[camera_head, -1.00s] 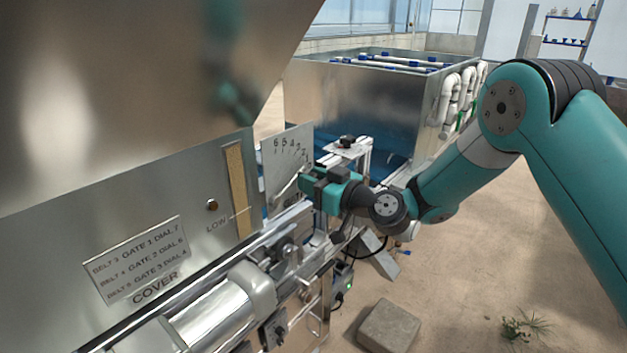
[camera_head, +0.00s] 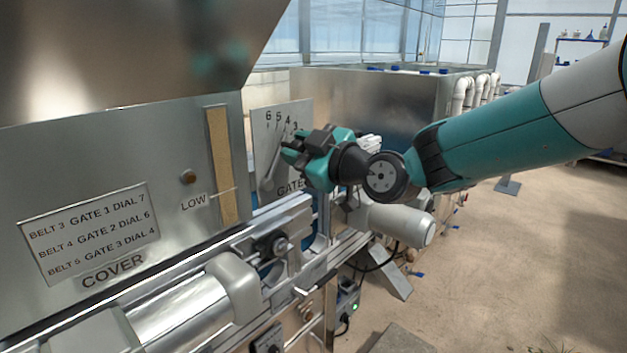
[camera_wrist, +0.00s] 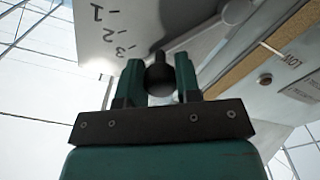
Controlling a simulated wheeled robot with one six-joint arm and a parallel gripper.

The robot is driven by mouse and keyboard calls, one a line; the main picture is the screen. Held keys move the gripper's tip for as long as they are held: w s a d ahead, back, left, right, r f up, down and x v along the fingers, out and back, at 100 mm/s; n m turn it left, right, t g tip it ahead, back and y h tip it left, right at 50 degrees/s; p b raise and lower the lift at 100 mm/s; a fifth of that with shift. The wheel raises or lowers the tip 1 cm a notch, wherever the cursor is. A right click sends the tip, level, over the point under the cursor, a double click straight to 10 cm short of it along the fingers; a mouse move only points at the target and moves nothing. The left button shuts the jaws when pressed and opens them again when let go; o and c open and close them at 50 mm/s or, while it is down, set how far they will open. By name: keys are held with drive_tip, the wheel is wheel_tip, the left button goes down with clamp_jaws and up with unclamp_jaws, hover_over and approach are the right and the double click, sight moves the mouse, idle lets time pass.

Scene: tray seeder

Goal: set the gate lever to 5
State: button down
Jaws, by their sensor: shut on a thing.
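The gate lever (camera_head: 271,176) is a grey metal arm in front of the gate's number plate (camera_head: 263,122). It slants up to the right, roughly toward the 4; its exact mark is covered by my gripper. My gripper (camera_head: 291,151) is shut on the lever's dark round knob. In the wrist view my gripper (camera_wrist: 158,75) has the knob (camera_wrist: 160,77) between its two fingers. The 6, 5, 4 and 3 show in the head view; the 1, 2 and 3 show upside down in the wrist view.
A label plate (camera_head: 90,232) with belt, gate and dial numbers is on the metal hopper front at left. A rail and roller (camera_head: 185,305) run below. A metal tank (camera_head: 375,103) stands behind. Open floor lies to the right.

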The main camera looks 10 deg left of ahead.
drive_tip(key=shift+s+a+r+n+b, duration=0.1)
drive_tip(key=shift+s+a+n+b, duration=0.15)
drive_tip(key=shift+n+b, duration=0.45)
drive_tip(key=shift+s+a+r+n+b, duration=0.1)
drive_tip(key=shift+s+n+b, duration=0.3)
drive_tip(key=shift+b, duration=0.55)
drive_tip(key=c, duration=0.8)
unclamp_jaws()
drive_tip(key=shift+r, duration=0.1)
drive_tip(key=shift+d, duration=0.15)
drive_tip(key=shift+s+d, duration=0.1)
drive_tip(key=shift+d, duration=0.2)
drive_tip(key=b+v, duration=0.5)
drive_tip(key=v, duration=1.1)
drive_tip(key=shift+s+d, duration=0.2)
drive_tip(key=shift+r, duration=0.1)
